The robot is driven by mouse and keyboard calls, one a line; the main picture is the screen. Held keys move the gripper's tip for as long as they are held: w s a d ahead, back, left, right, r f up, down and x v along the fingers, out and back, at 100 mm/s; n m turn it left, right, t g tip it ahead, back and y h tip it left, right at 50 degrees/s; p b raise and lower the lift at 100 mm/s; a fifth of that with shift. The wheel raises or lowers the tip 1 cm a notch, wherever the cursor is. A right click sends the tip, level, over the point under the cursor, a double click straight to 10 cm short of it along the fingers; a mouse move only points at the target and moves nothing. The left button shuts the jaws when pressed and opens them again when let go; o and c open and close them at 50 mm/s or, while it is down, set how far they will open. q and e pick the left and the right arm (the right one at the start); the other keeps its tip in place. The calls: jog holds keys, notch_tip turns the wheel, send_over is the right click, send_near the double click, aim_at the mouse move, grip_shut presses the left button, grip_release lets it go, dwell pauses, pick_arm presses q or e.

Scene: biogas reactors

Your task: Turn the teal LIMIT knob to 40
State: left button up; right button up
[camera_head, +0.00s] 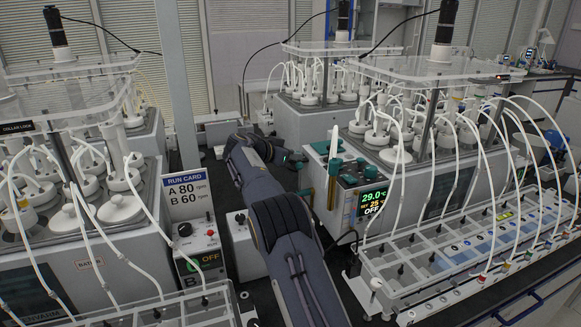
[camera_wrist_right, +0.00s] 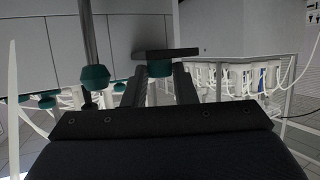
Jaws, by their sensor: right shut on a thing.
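My right gripper (camera_wrist_right: 159,78) shows in the right wrist view with its two dark fingers on either side of a teal knob (camera_wrist_right: 159,69) that has a black bar across it. It is shut on this knob. In the head view my right arm reaches to the left side of the heater unit (camera_head: 344,203), and the gripper (camera_head: 292,160) is partly hidden by the arm. The LIMIT lettering and scale cannot be read, so the knob's setting cannot be told. My left gripper is not in view.
The heater display (camera_head: 373,200) shows 29.0 and OFF. Another teal fitting (camera_wrist_right: 95,77) stands close left of the fingers in the wrist view. Glass-topped reactors with white tubes crowd both sides. A run card (camera_head: 187,190) stands left of my arm.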

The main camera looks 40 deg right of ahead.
jog(key=n+t+b, duration=0.1)
jog(key=b, duration=0.2)
jog(key=n+t+y+b, duration=0.1)
jog(key=n+t+b, duration=0.1)
jog(key=b, duration=0.2)
jog(key=s+n+t+b, duration=0.1)
jog(key=t+b, duration=0.1)
jog(key=b, duration=0.1)
jog(key=shift+d+f+y, duration=0.2)
jog(key=shift+f+y, duration=0.1)
jog(key=shift+s+r+n+t+y+b, duration=0.15)
jog(key=shift+n+t+y+b, duration=0.15)
jog(key=shift+n+t+b, duration=0.3)
jog(key=shift+s+d+r+n+t+y, duration=0.1)
jog(key=shift+d+r+n+t+y, duration=0.1)
jog(key=shift+n+t+y, duration=0.45)
jog(key=shift+s+d+n+t+y+p, duration=0.1)
jog(key=shift+n+t+y+p, duration=0.65)
jog(key=shift+n, duration=0.6)
jog(key=shift+t+y, duration=0.3)
jog(key=o, duration=1)
jog(key=shift+f, duration=0.1)
